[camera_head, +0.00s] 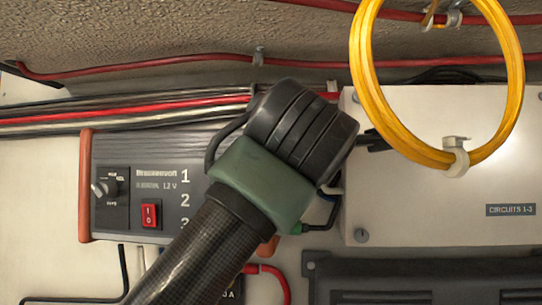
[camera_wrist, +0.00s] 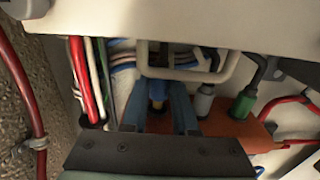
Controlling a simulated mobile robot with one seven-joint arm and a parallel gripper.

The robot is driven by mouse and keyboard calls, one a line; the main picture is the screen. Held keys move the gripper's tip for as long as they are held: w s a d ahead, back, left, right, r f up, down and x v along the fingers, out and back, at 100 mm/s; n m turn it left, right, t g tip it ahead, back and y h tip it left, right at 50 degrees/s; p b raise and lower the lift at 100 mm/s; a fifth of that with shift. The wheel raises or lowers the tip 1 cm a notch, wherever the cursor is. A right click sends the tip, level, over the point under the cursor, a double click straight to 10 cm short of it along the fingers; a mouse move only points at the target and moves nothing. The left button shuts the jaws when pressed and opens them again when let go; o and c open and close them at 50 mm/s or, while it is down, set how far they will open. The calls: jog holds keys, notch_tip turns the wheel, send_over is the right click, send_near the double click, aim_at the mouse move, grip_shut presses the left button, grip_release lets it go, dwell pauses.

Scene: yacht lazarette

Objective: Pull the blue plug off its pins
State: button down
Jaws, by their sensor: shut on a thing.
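In the wrist view the blue plug (camera_wrist: 157,88) sits between the two blue-grey fingers of my gripper (camera_wrist: 157,117), which are shut on it. Its lower end and pins are hidden by the fingers and the dark gripper body. A grey plug (camera_wrist: 203,101) and a green plug (camera_wrist: 243,106) stand in a row to its right, at the orange end (camera_wrist: 252,135) of the charger.
A beige wire bracket (camera_wrist: 190,74) crosses close above the plugs, under the edge of the white box (camera_head: 440,200). Red and striped cables (camera_wrist: 80,80) run left of my gripper. A yellow cable coil (camera_head: 362,80) hangs at the box. The grey charger (camera_head: 140,160) is left of my wrist.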

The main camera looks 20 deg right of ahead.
jog(key=c, duration=0.9)
grip_release()
jog(key=shift+s+d, duration=0.1)
jog(key=shift+d, duration=0.1)
jog(key=shift+a, duration=0.1)
jog(key=shift+b+v, duration=2.35)
jog(key=shift+v, duration=1.6)
